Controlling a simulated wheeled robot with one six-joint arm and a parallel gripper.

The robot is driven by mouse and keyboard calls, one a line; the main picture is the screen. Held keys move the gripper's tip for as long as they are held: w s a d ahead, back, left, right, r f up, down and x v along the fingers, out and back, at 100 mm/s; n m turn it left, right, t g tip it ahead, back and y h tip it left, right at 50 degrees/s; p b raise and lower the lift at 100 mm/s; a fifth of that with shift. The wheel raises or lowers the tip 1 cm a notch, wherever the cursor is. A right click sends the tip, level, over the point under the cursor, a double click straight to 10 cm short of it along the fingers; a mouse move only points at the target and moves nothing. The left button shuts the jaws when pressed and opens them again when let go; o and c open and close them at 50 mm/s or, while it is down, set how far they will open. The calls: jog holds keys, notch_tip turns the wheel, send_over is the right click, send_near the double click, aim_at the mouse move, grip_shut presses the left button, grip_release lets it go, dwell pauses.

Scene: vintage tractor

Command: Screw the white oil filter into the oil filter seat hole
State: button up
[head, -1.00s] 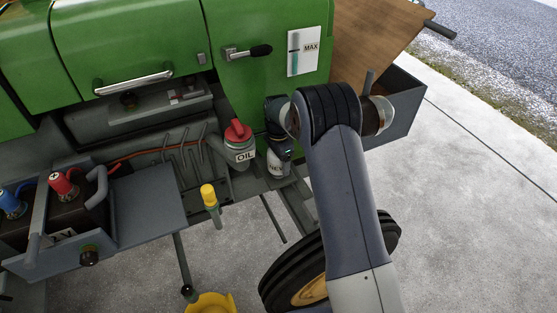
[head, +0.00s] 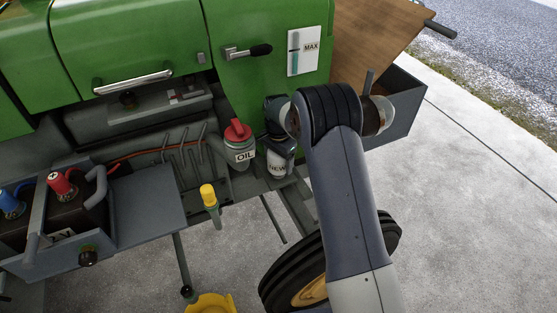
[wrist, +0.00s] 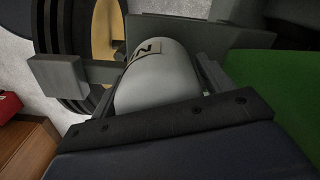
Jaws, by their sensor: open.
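The white oil filter (head: 278,166), marked NEW, stands upright just right of the red-capped OIL bottle in the head view. Its upper part is covered by my gripper (head: 277,143), which hangs over it, partly behind my arm. In the wrist view the filter's pale rounded body (wrist: 160,82) lies between the two sides of my gripper (wrist: 158,75), close to the palm. My gripper is open around the filter. I cannot see the seat hole, nor tell whether the filter's threaded end is in it.
The green tractor panel (head: 262,85) rises behind. A grey box (head: 405,100) is at the right. A wheel (head: 385,243) lies below my arm.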

jog(key=shift+n, duration=0.8)
jog(key=shift+n, duration=0.8)
jog(key=shift+n, duration=0.9)
jog(key=shift+n+b, duration=0.3)
jog(key=shift+n, duration=0.6)
jog(key=shift+c, duration=0.2)
